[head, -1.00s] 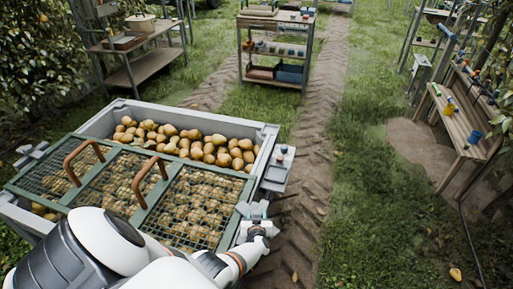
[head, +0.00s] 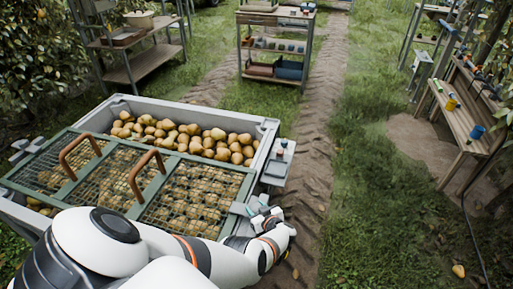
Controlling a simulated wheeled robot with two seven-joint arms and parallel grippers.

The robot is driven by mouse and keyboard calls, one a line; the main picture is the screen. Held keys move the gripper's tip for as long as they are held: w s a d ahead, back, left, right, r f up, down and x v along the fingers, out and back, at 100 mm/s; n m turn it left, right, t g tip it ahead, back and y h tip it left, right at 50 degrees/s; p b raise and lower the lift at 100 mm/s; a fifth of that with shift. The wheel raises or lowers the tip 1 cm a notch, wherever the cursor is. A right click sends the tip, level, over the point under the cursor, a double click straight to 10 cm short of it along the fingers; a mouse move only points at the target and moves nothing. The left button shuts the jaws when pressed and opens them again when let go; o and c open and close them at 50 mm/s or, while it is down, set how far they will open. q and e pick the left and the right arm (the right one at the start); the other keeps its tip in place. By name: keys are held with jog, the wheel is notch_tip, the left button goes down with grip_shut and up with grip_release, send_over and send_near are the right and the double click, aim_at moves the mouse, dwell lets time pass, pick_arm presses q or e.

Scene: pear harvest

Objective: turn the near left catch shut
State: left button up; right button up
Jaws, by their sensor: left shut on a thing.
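A green-framed mesh lid (head: 188,158) with two brown handles lies over the near part of a grey bin (head: 190,110) of pears. My left gripper (head: 252,207) is at the bin's right side in the head view, by the lid's near right corner. It is shut on a small grey catch (head: 238,208) there, which its fingers and my arm partly hide. I cannot tell the catch's exact angle. My left arm covers the near edge of the bin. My right gripper is not in view.
A small grey side shelf (head: 278,163) with little items juts from the bin's right side, just beyond my left gripper. Pears (head: 190,138) lie uncovered at the far side. A wooden bench (head: 460,115) stands far right.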

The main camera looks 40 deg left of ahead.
pick_arm(q)
jog(key=shift+w+a+r, duration=0.2)
jog(key=shift+a+r, duration=0.05)
jog(key=shift+r, duration=0.1)
jog(key=o, duration=1.4)
jog(key=shift+s+f, duration=0.1)
jog(key=shift+f, duration=0.1)
jog(key=p+v, duration=0.6)
jog(key=v, duration=0.6)
jog(key=shift+p, duration=0.35)
jog(key=shift+d, duration=0.1)
